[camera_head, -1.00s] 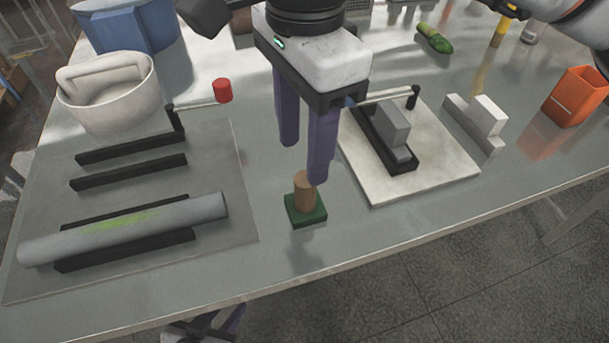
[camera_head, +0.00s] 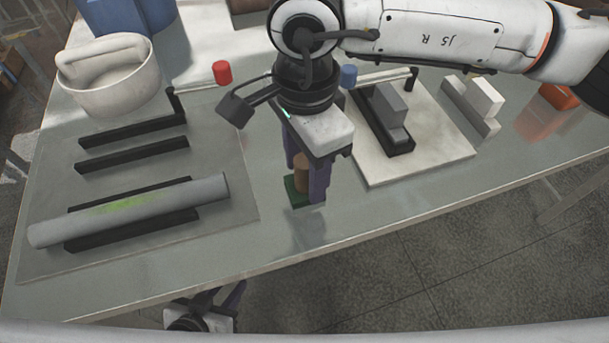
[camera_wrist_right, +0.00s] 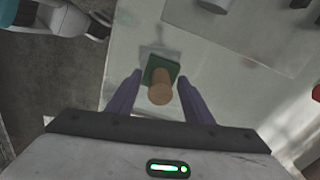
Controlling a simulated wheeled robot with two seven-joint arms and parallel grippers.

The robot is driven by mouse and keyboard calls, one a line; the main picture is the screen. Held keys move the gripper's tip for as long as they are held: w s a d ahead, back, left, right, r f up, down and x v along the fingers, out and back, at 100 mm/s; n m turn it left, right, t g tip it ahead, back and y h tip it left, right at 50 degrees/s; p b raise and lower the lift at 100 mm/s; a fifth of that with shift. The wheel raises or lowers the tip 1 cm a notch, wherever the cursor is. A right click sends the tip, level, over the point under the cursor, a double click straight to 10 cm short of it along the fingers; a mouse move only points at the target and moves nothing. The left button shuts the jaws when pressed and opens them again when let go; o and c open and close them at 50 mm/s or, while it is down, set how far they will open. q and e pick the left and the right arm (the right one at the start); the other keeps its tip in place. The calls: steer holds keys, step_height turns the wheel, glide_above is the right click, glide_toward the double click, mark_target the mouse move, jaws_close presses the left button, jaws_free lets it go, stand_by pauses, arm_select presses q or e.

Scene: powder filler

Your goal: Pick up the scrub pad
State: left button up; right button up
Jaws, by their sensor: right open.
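The scrub pad has a green base (camera_head: 292,190) and a round wooden handle (camera_head: 301,172). It stands upright on the table, handle up. My right gripper (camera_head: 304,172) is open and pointing down, with its purple fingers on either side of the handle. In the right wrist view the handle (camera_wrist_right: 161,92) shows between the open fingers (camera_wrist_right: 160,78), with a gap on each side, and the green base (camera_wrist_right: 152,66) lies below.
A grey board (camera_head: 236,205) with black rails and a grey tube (camera_head: 160,207) lies left. A white board (camera_head: 445,152) with a black-and-grey fixture is right. Table front is clear.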

steer(key=c, duration=1.1)
steer(key=shift+r, duration=0.1)
step_height(320, 180, up, 10)
steer(key=shift+f+b, duration=0.1)
steer(key=shift+b, duration=0.5)
